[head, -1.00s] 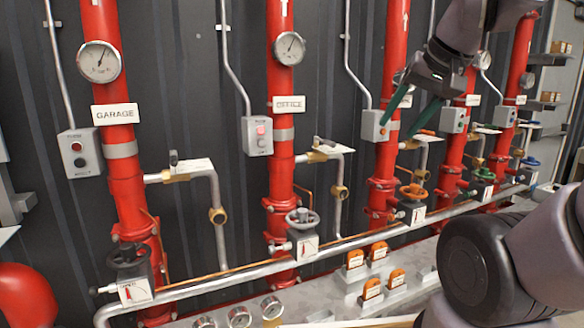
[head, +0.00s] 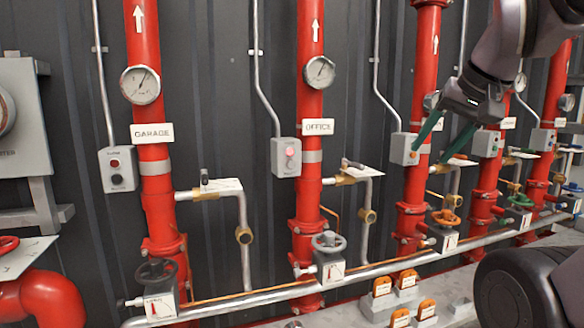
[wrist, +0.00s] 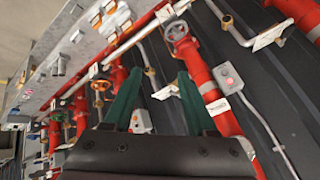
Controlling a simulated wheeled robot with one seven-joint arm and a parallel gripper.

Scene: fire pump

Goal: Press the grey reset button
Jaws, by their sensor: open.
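Grey control boxes, each with two buttons, are mounted by the red pipes. The office box (head: 286,157) has a lit pink-red button (head: 290,152) above a small grey button (head: 291,165). The garage box (head: 116,169) has a dark red button above a grey one (head: 116,179). My gripper (head: 431,153) is open and empty, fingers pointing down, right of the office box. In the wrist view a box with a lit red button (wrist: 229,81) lies right of my open fingers (wrist: 160,75).
Red vertical pipes (head: 310,190) carry gauges, signs and valve handwheels (head: 328,242). Grey pipes with brass fittings (head: 244,235) stick out between them. A long horizontal pipe (head: 240,303) and orange switches (head: 382,287) are below. A grey cabinet (head: 22,125) is at left.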

